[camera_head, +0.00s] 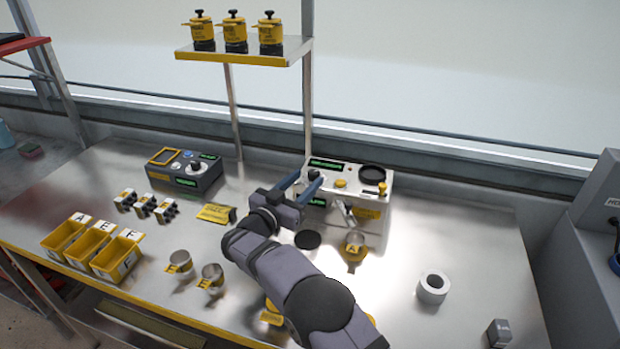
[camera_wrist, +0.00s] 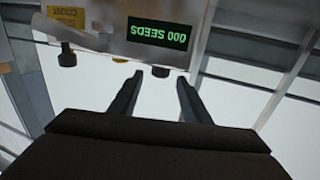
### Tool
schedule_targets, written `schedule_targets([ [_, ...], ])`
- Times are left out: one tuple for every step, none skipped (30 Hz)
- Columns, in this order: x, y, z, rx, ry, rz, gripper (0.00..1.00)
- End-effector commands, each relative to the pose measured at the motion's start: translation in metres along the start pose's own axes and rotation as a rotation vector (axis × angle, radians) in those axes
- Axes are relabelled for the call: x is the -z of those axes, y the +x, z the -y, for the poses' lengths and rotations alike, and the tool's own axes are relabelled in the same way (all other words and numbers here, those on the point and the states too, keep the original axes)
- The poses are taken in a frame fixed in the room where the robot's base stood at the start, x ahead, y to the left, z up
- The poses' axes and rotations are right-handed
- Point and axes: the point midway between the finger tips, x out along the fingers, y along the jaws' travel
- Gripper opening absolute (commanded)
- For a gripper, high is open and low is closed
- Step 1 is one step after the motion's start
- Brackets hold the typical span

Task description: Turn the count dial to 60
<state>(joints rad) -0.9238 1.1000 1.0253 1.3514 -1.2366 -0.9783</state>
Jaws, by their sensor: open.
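The white seed counter (camera_head: 345,208) stands at the back of the bench. A dark round dial (camera_head: 316,175) sits on its top at the left, and it also shows in the wrist view (camera_wrist: 160,71). Its setting cannot be read. My gripper (camera_head: 310,178) is open, with one finger on each side of this dial in the wrist view (camera_wrist: 160,79). Whether the fingers touch it cannot be told. A green display (camera_wrist: 158,33) reads 000 SEEDS, upside down in the wrist view. A yellow label (camera_wrist: 66,16) there appears to say COUNT.
A dark control box (camera_head: 182,174) with its own knob stands left. A yellow button (camera_head: 341,183), a yellow-topped knob (camera_head: 382,188) and a black dish (camera_head: 372,171) are on the counter. Yellow bins (camera_head: 92,246) and metal cups lie front left. A shelf (camera_head: 240,56) hangs above.

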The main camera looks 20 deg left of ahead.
Motion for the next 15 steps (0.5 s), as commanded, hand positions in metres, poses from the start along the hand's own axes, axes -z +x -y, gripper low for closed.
schedule_targets([
  [-0.001,-0.007,0.001,0.003,0.001,0.001,0.43],
  [-0.001,-0.010,0.001,0.002,0.001,0.001,0.43],
  [-0.001,-0.013,0.001,0.001,0.001,0.001,0.43],
  [-0.001,-0.015,0.000,0.001,0.001,0.001,0.43],
  [0.000,-0.017,0.000,0.000,0.001,0.001,0.43],
  [-0.001,-0.019,0.000,0.000,0.001,0.001,0.43],
  [-0.001,-0.020,0.000,0.000,0.001,0.001,0.43],
  [0.000,-0.020,0.000,0.000,0.001,0.001,0.43],
  [0.000,-0.021,0.000,0.000,0.001,0.001,0.43],
  [0.000,-0.021,0.000,0.000,0.001,0.001,0.43],
  [0.000,-0.021,0.000,0.000,0.001,0.001,0.43],
  [0.000,-0.021,0.000,0.000,0.001,0.001,0.43],
  [0.000,-0.021,0.000,0.000,0.001,0.001,0.43],
  [0.000,-0.021,0.000,0.000,0.001,0.001,0.43],
  [0.000,-0.021,0.000,0.000,0.001,0.001,0.43],
])
